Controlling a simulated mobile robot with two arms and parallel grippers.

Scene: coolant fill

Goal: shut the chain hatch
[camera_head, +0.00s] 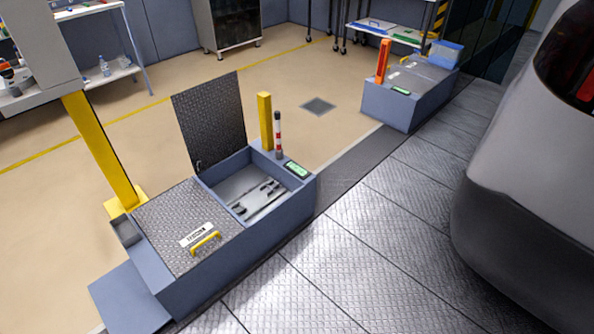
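A blue-grey floor box (224,264) stands at the lower left with two hatch openings. One hatch lid, dark grey tread plate (209,120), stands open and nearly upright at the back edge of the far compartment. That open compartment (244,190) shows a grey floor with dark parts in it. The other hatch lid (180,218), tread plate with a yellow handle (206,241) and a white label (197,234), lies flat and closed on the near half. I cannot read the label, so which hatch is the chain hatch is unclear. Neither of my grippers is in view.
A yellow post (265,122) and a red-and-white post (278,135) stand beside the open compartment. A thick yellow column (102,150) stands at the left. A second box (408,95) stands farther back. A silver vehicle (535,170) fills the right. The tread-plate floor between is clear.

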